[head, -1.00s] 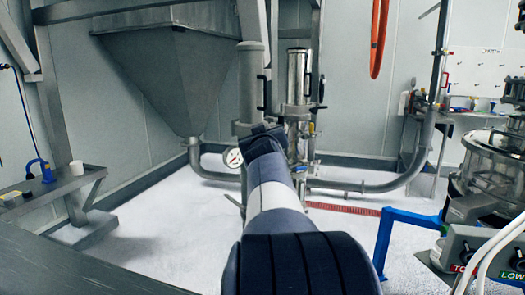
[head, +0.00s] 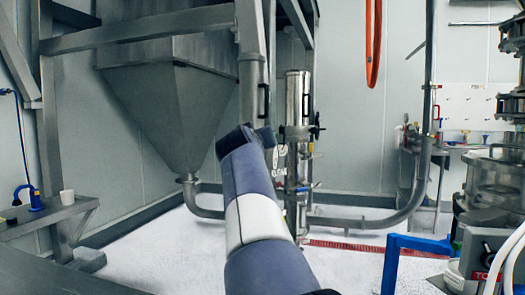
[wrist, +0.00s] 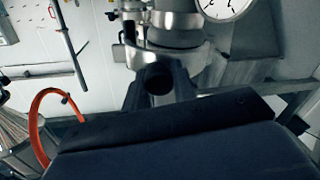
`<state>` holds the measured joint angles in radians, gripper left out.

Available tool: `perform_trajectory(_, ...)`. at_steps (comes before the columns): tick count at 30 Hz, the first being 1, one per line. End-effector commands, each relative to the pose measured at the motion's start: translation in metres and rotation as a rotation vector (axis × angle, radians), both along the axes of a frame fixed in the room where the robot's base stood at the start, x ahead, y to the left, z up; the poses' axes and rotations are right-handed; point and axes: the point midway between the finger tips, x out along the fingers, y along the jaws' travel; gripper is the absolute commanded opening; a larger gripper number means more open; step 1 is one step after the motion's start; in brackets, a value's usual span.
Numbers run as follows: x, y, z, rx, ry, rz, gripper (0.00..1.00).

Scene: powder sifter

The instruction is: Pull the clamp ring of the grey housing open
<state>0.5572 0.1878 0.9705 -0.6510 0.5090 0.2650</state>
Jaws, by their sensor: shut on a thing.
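The grey housing (head: 252,85) is an upright grey cylinder behind my arm in the head view. Its lower part is hidden. In the wrist view the housing (wrist: 175,37) shows close up, with the shiny metal clamp ring (wrist: 192,54) around it. A dark, round-ended handle (wrist: 158,76) stands out at the ring towards the camera. My gripper (wrist: 158,88) is shut on this handle. In the head view my gripper is hidden behind my wrist. I cannot tell whether the ring has parted.
A polished upright cylinder (head: 297,100) stands right of the grey housing. A large hopper (head: 170,100) is at left. A round gauge (wrist: 222,8) sits beside the housing. A blue frame (head: 400,250) and an orange hose (head: 373,45) are at right.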

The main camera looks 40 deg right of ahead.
Motion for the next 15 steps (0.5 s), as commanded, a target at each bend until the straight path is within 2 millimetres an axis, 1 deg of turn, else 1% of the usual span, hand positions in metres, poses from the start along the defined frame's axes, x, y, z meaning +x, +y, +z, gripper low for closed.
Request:
perform_trajectory(1,0.005,0.005,-0.005,-0.001,-0.002,0.005,0.0)
perform_trajectory(15,0.011,0.023,-0.006,0.007,-0.002,-0.09,0.0)
